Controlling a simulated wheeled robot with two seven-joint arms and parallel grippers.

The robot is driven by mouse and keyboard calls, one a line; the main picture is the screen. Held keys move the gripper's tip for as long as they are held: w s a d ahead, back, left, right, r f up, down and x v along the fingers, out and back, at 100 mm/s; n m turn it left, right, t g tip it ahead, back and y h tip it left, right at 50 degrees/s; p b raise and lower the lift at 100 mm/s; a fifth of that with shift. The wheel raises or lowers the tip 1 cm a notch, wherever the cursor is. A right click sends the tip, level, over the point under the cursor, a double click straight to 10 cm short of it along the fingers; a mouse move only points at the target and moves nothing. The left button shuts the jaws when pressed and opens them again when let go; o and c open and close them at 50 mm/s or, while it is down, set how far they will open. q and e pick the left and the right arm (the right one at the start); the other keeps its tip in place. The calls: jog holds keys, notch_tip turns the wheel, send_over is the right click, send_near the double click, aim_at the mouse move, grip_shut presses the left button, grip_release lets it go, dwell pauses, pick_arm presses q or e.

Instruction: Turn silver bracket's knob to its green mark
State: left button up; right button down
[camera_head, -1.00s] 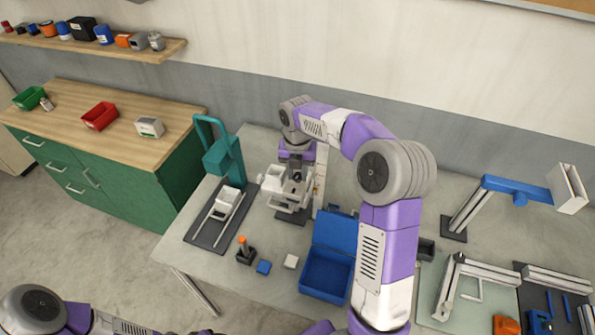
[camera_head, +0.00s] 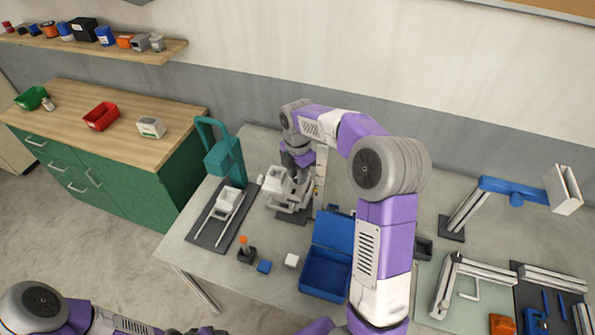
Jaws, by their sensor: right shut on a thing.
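The silver bracket (camera_head: 287,203) is a pale grey-white fixture on a dark base, standing upright near the back left of the workbench. My right gripper (camera_head: 299,172) reaches down from above onto its upper part and is shut on what appears to be its knob. The knob and its green mark are hidden behind the gripper or too small to make out. My left arm shows only at the bottom left, and its gripper is out of view.
A teal press (camera_head: 222,157) stands close on the left, by a dark board with rails (camera_head: 211,231). An open blue box (camera_head: 326,272) lies to the front right. An orange-topped post (camera_head: 245,249), a blue block (camera_head: 264,267) and a pale block (camera_head: 291,260) stand in front.

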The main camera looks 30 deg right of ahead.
jog(key=m, duration=1)
jog(key=shift+p, duration=0.3)
jog(key=m, duration=0.3)
jog(key=shift+m, duration=0.4)
jog(key=m, duration=1)
jog(key=shift+m+p, duration=0.3)
jog(key=shift+m, duration=1.9)
jog(key=c, duration=0.8)
grip_release()
